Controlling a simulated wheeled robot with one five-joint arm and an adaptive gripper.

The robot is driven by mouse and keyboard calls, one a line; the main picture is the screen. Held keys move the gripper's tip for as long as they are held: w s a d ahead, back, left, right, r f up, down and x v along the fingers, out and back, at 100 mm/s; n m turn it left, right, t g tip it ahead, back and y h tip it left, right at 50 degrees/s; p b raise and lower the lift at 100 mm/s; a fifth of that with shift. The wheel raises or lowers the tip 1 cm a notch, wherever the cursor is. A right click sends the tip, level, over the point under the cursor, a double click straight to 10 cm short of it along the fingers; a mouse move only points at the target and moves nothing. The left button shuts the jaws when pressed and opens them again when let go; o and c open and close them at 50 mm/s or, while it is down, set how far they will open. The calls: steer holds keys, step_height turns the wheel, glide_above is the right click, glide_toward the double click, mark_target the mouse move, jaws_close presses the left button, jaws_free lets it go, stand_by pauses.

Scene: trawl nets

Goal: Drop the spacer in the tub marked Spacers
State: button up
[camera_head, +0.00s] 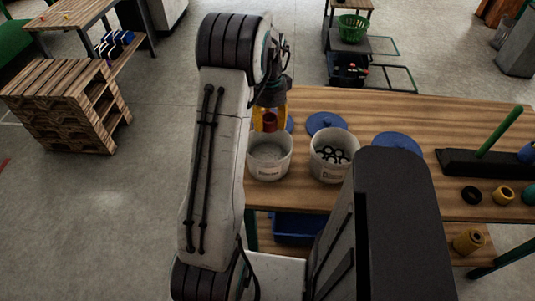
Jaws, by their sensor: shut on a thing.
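My gripper (269,118), with yellow-orange fingers, is shut on a small red-brown spacer (270,123). It holds the spacer above the back part of the left white tub. This left tub (268,172) has a dark label that looks like "Spacers", too small to read surely. The visible part of its inside looks empty. The spacer seems above the tub's rim, but its exact height is hard to tell. My arm hides part of the gripper and the table on the left.
A second white labelled tub (328,174) with several black rings stands just right. Blue lids (325,121) lie behind the tubs on the wooden table (400,103). At right are a dark base with a green rod (500,131), a black ring (471,195) and a yellow-brown ring (502,195).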

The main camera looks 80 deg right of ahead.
steer(key=shift+f+b, duration=2.25)
steer(key=shift+f, duration=0.75)
steer(key=o, duration=1.2)
steer(key=shift+r, duration=0.15)
step_height(320, 180, up, 12)
steer(key=shift+f, duration=0.1)
